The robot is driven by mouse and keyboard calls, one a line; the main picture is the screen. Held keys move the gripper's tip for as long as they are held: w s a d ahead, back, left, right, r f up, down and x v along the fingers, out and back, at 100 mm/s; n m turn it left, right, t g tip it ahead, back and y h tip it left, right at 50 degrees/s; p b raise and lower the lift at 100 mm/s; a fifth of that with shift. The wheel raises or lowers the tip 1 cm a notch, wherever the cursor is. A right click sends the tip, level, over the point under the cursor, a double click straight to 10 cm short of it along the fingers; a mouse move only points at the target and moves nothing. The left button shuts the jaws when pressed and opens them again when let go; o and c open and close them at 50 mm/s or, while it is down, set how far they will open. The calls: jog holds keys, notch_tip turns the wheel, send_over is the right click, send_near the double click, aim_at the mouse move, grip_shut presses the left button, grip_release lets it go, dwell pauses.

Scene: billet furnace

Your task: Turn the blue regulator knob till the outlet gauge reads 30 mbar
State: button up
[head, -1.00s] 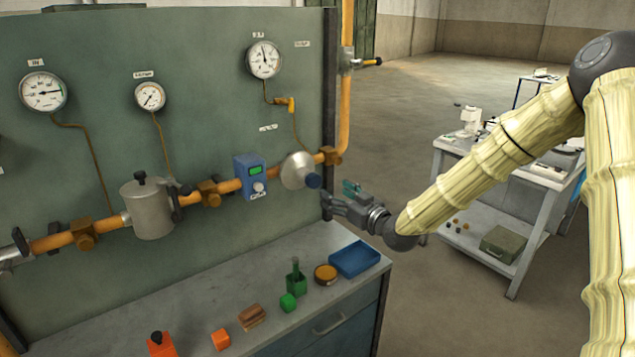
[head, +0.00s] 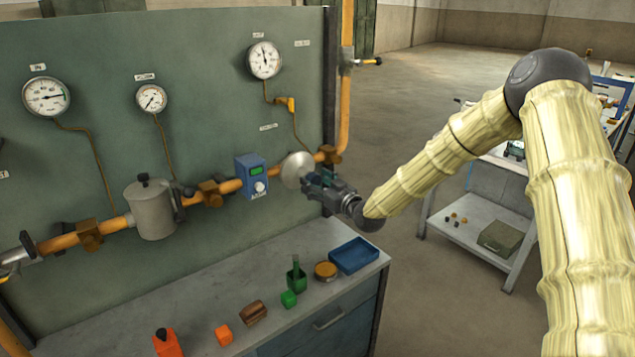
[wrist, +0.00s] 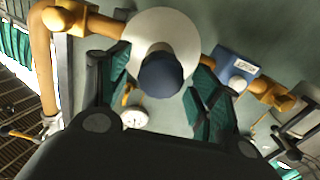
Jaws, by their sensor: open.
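The blue regulator knob (wrist: 161,75) sits on the front of the silvery round regulator body (head: 297,169), seen nearly face-on in the wrist view. My gripper (head: 312,181) is at the regulator, with its jaws open. In the wrist view its green-padded fingers (wrist: 158,95) stand on either side of the knob, with a gap visible on each side; I cannot tell how deep the knob lies between them. In the head view the gripper hides the knob. The round gauge at upper right (head: 264,60) is joined to the pipe by a thin tube; its needle points nearly straight up, and its figures are too small to read.
The orange pipe (head: 232,186) runs along the green panel through a blue meter box (head: 252,177) left of the regulator. Two other gauges (head: 46,97) (head: 152,98) hang further left. Below, the bench (head: 330,290) holds a blue tray (head: 354,255) and several small objects.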

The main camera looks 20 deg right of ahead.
jog(key=c, duration=1)
jog(key=shift+f+m+b, duration=0.2)
jog(key=shift+m+b, duration=0.3)
jog(key=shift+b, duration=0.4)
jog(key=shift+r+m+b, duration=0.2)
jog(key=shift+m+b, duration=0.45)
jog(key=shift+m, duration=0.05)
jog(key=o, duration=1)
